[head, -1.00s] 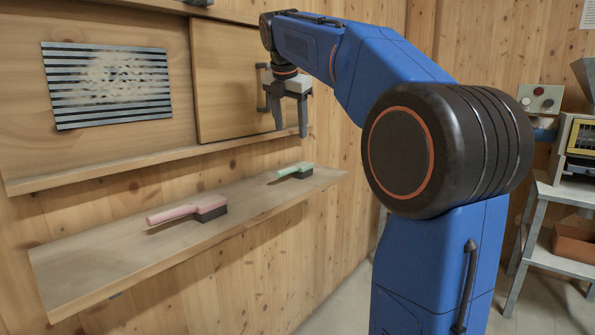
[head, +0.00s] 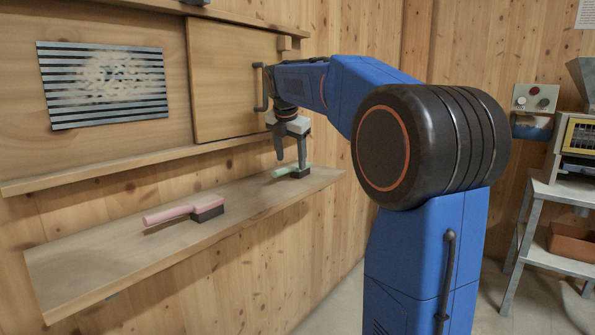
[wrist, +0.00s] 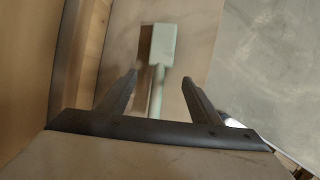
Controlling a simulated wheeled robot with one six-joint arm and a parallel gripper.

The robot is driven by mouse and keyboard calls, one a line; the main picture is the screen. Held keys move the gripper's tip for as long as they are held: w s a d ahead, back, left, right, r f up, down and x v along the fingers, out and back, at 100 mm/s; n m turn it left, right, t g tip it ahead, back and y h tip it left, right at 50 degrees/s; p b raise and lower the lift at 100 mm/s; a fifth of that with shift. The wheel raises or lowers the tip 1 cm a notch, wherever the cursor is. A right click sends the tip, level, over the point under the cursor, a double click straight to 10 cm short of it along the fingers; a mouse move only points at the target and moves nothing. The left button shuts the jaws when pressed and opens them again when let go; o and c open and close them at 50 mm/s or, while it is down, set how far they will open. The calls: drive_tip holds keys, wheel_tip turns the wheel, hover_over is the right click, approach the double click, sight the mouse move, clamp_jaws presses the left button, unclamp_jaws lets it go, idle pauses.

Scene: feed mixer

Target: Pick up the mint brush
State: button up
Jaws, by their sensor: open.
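The mint brush (head: 285,172) lies on the far right part of the wooden wall shelf, its dark bristles facing down. In the wrist view the mint brush (wrist: 161,50) has its wide head ahead of the fingertips and its thin handle running back between them. My gripper (head: 291,163) is open just above the brush; one finger partly overlaps the brush in the head view. In the wrist view my gripper (wrist: 160,76) has a finger on each side of the handle, with nothing held. The gap in height to the brush is hard to tell.
The shelf (head: 120,249) also bears a pink brush (head: 183,211) to the left, well apart. An upper ledge (head: 120,167) and a sliding wooden panel (head: 228,80) with a dark handle are close to my arm. A metal stand (head: 560,195) is at the right.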

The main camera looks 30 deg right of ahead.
sight(291, 166)
drive_tip(key=x, duration=0.3)
drive_tip(key=shift+w+d+f, duration=0.1)
drive_tip(key=shift+w+f, duration=0.05)
drive_tip(key=c, duration=1.2)
drive_tip(key=shift+d+r, duration=0.1)
drive_tip(key=shift+r, duration=0.7)
wheel_tip(291, 166, up, 6)
drive_tip(key=shift+f, duration=0.2)
drive_tip(key=s+d, duration=0.2)
drive_tip(key=s, duration=0.4)
drive_tip(key=s+d, duration=0.2)
drive_tip(key=s, duration=0.4)
drive_tip(key=s+d, duration=0.2)
drive_tip(key=s, duration=0.5)
drive_tip(key=shift+d+f, duration=0.1)
drive_tip(key=shift+d, duration=0.2)
